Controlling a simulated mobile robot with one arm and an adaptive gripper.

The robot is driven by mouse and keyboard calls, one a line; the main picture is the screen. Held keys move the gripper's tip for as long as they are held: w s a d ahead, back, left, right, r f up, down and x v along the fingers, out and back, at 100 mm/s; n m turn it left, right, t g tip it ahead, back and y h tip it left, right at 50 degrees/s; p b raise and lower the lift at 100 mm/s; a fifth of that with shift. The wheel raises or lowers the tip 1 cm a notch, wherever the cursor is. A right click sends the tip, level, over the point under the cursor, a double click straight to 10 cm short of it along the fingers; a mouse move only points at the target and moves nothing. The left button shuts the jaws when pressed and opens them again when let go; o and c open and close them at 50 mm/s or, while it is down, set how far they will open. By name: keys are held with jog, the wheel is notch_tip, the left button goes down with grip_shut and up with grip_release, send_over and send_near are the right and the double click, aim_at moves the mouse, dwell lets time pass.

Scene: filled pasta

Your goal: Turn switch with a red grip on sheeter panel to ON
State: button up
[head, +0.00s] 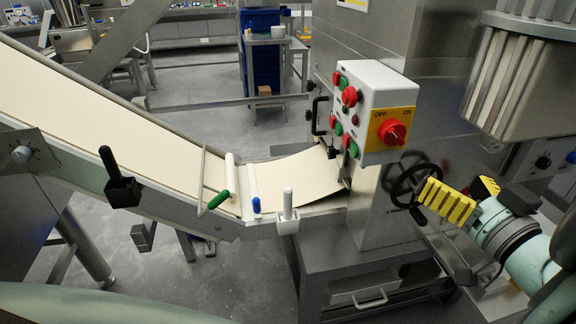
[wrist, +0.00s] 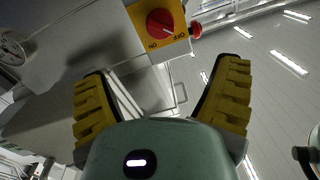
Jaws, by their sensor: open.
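The switch with a red grip (head: 392,132) sits on a yellow plate (head: 377,145) marked OFF at left and ON at right, on the white sheeter panel box (head: 376,82). It also shows at the top of the wrist view (wrist: 160,23). A pale line shows on the grip, but its exact setting is hard to tell. My gripper (head: 455,192) is below and to the right of the switch in the head view, apart from it. Its yellow fingers are spread and empty in the wrist view (wrist: 165,70), with the switch beyond the fingertips.
A black handwheel (head: 415,187) is close to the left of my gripper. Red and green buttons (head: 350,96) cover the panel's left face. A conveyor with a dough sheet (head: 100,115) runs down from the left. A ribbed metal housing (head: 515,80) hangs at upper right.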

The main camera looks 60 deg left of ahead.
aim_at(398, 137)
jog(key=x, duration=0.7)
jog(key=p+x, duration=0.1)
jog(key=x, duration=0.5)
jog(key=shift+a+r+p, duration=0.2)
jog(key=shift+a+p, duration=0.1)
jog(key=shift+a, duration=0.15)
jog(key=shift+x, duration=0.95)
jog(key=shift+f, duration=0.15)
jog(key=shift+w+d, duration=0.1)
jog(key=c, duration=1.2)
